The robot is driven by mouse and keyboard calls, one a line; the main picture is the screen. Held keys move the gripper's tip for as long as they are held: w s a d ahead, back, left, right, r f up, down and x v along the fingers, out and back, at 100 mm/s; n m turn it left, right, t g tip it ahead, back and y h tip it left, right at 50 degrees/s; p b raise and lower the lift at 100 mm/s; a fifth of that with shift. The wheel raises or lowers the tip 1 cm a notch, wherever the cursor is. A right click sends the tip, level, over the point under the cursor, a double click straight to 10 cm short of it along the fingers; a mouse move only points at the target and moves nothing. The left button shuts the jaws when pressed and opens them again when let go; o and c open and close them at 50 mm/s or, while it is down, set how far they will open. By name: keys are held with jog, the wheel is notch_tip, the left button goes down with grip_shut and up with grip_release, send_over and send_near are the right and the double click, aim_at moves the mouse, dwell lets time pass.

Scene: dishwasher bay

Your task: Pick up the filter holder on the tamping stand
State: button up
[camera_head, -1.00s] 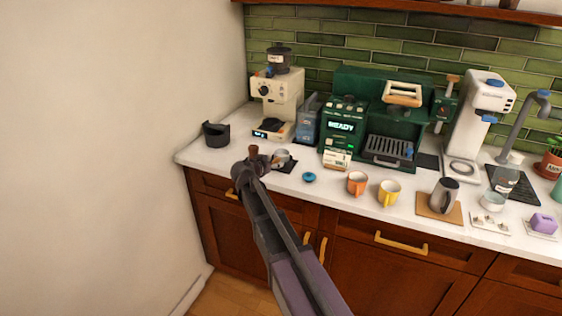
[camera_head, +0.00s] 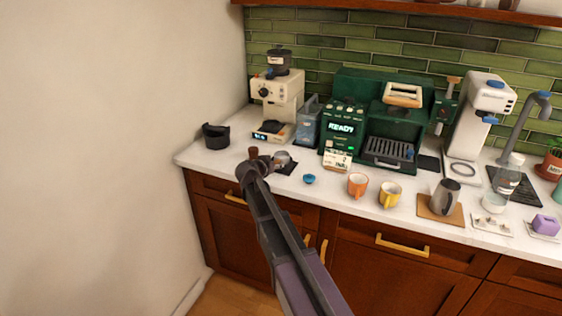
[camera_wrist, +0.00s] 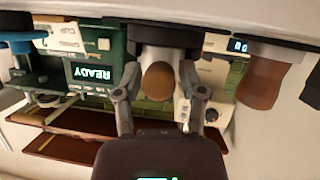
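The filter holder (camera_head: 283,157) shows in the head view as a small silver round part on a dark mat at the counter's front left. In the wrist view, which is upside down, its brown rounded handle (camera_wrist: 158,82) points toward the camera, with a dark head behind it. My gripper (camera_wrist: 160,76) has one finger on each side of this handle. The fingers look spread, with narrow gaps to the handle. In the head view my arm hides most of the gripper and handle.
A black cup-like container (camera_head: 216,136) stands to the left near the wall. A cream grinder (camera_head: 277,95) and a green machine reading READY (camera_head: 342,128) stand behind. A small blue round item (camera_head: 309,179), an orange mug (camera_head: 357,184) and a yellow mug (camera_head: 390,193) are to the right.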

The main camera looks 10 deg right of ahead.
aim_at(275, 156)
grip_shut()
jog(key=shift+r, duration=0.2)
notch_tip(275, 156, up, 3)
jog(key=p, duration=0.3)
jog(key=shift+p, duration=0.3)
jog(key=s+r+p, duration=0.1)
jog(key=s, duration=1.5)
jog(key=shift+a+r, duration=0.15)
jog(key=shift+r, duration=0.15)
